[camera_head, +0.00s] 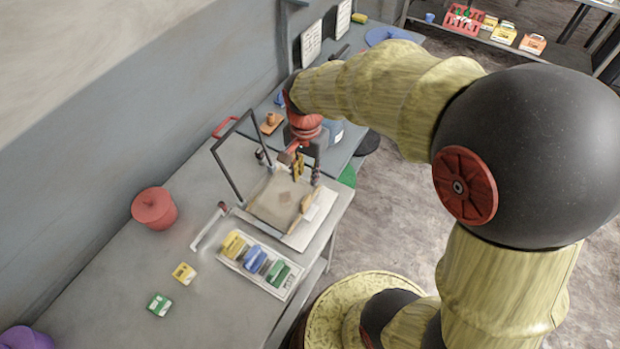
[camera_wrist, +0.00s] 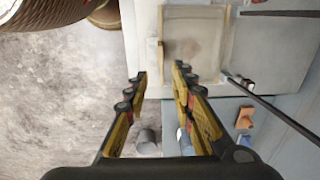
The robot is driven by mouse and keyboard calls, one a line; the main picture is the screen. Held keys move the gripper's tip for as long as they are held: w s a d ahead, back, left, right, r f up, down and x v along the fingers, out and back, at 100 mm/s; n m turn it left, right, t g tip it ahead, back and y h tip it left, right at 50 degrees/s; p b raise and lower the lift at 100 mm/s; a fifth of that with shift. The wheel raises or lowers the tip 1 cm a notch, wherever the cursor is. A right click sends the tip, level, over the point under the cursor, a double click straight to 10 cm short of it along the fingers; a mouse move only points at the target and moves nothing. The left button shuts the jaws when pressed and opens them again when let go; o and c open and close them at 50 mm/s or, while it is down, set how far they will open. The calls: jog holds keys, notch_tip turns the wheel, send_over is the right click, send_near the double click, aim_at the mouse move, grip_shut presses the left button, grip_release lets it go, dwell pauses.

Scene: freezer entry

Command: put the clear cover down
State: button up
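The clear cover (camera_head: 229,172) is a see-through panel in a thin dark frame. It stands raised and tilted at the back of a shallow pale box (camera_head: 262,219) on the grey bench. Dark bars of its frame (camera_wrist: 275,112) cross the right of the wrist view. The box, with a tan inside, also shows in the wrist view (camera_wrist: 197,9). My gripper (camera_head: 303,176) is over the box's far end in the head view. In the wrist view its two yellow and black fingers (camera_wrist: 160,76) are apart with nothing between them.
A tray (camera_head: 228,263) of yellow, blue and green packs lies in front of the box. A red pot (camera_head: 154,208) and loose yellow (camera_head: 184,273) and green (camera_head: 160,304) packs stand left. A second, bluish table (camera_head: 345,148) with small items is beyond the bench.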

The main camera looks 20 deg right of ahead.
jog(key=s+r+n+t, duration=0.5)
jog(key=s+r+n, duration=0.5)
jog(key=s+r, duration=0.3)
notch_tip(320, 180, up, 3)
jog(key=shift+s+r+n, duration=0.15)
jog(key=shift+s+n, duration=0.15)
jog(key=shift+s, duration=0.05)
notch_tip(320, 180, down, 9)
jog(key=b, duration=0.9)
